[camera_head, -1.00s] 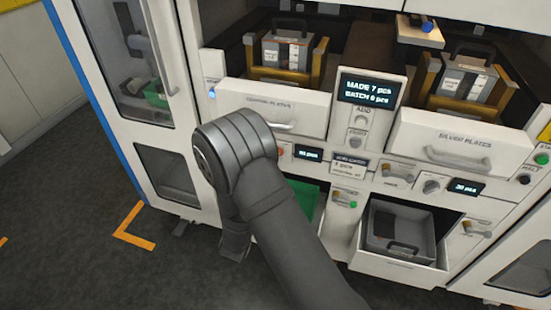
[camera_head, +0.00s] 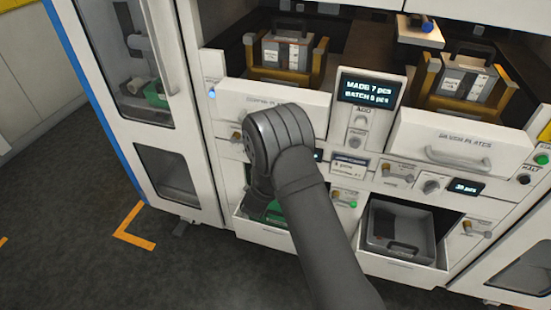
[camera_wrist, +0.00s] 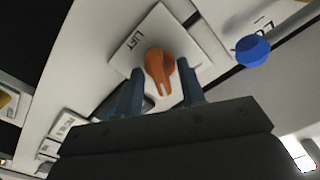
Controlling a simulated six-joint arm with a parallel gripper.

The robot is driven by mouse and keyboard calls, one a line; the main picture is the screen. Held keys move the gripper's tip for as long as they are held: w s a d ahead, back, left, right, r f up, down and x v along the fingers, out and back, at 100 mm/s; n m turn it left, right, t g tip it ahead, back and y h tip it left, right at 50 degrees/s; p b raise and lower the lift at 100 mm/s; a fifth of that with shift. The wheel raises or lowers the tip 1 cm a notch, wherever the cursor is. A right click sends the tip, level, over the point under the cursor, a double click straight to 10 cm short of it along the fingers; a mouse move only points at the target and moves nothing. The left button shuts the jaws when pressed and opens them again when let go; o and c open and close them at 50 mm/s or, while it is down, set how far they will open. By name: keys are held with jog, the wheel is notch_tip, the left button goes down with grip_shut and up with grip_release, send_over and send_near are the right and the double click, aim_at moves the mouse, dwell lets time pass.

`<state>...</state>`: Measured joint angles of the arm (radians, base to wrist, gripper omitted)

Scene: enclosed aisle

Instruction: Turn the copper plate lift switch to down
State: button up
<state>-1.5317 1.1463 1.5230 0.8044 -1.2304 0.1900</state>
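An orange lift switch (camera_wrist: 158,72) sits on a white plate labelled LIFT (camera_wrist: 125,45) in the wrist view. Its pointer end points toward the bottom of that picture, toward my gripper. My gripper (camera_wrist: 161,70) is open, with one finger on each side of the switch. I cannot tell whether the fingers touch it. In the head view my arm hides the gripper and the orange switch. The copper plates drawer (camera_head: 262,101) is above my arm there.
A blue button (camera_wrist: 253,51) is close to the right of the switch in the wrist view. In the head view, a green tray (camera_head: 272,214) lies below my arm and a grey bin (camera_head: 398,250) stands to its right. Knobs, displays and the silver plates drawer (camera_head: 455,150) crowd the panel.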

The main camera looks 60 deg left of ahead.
grip_shut()
jog(key=shift+n, duration=0.3)
jog(key=n, duration=1.1)
jog(key=shift+n, duration=0.3)
dwell(0.3)
grip_release()
